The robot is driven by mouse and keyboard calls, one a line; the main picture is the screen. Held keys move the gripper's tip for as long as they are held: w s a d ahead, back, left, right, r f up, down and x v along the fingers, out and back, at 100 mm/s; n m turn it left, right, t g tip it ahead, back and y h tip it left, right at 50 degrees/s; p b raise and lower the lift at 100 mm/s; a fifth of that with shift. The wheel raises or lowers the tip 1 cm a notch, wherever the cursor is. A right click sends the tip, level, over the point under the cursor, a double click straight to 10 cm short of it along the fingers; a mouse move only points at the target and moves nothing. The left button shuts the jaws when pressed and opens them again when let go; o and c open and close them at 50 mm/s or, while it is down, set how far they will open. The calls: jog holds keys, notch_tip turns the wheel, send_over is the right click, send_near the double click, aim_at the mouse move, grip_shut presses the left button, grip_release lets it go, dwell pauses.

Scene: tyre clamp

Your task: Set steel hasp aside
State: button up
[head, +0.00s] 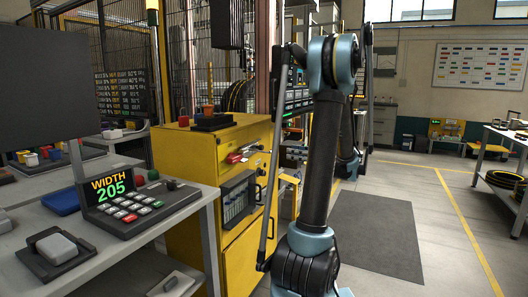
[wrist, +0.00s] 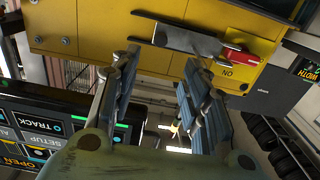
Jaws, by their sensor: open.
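The steel hasp (wrist: 185,38) is a grey metal bar on the front of the yellow cabinet (wrist: 100,22) in the wrist view. A red piece (wrist: 238,55) sits at its right end, beside a label reading NO. In the head view a small grey and red fitting (head: 240,155) shows on the yellow cabinet's front. My gripper (wrist: 160,64) is open, its two fingers spread on either side of an empty gap. Its fingertips are close to the bar in the picture; I cannot tell whether they touch it. In the head view I cannot make out my gripper.
A keypad console (head: 135,205) reading WIDTH 205 stands on a grey bench at the left. A dark screen (wrist: 65,125) with SETUP and OPEN lies below left in the wrist view. Stacked tyres (wrist: 275,145) show at lower right. The floor at right is clear around a dark mat (head: 375,235).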

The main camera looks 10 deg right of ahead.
aim_at(263, 148)
jog(key=x, duration=1.5)
jog(key=shift+w+a, duration=0.1)
jog(key=shift+a, duration=0.05)
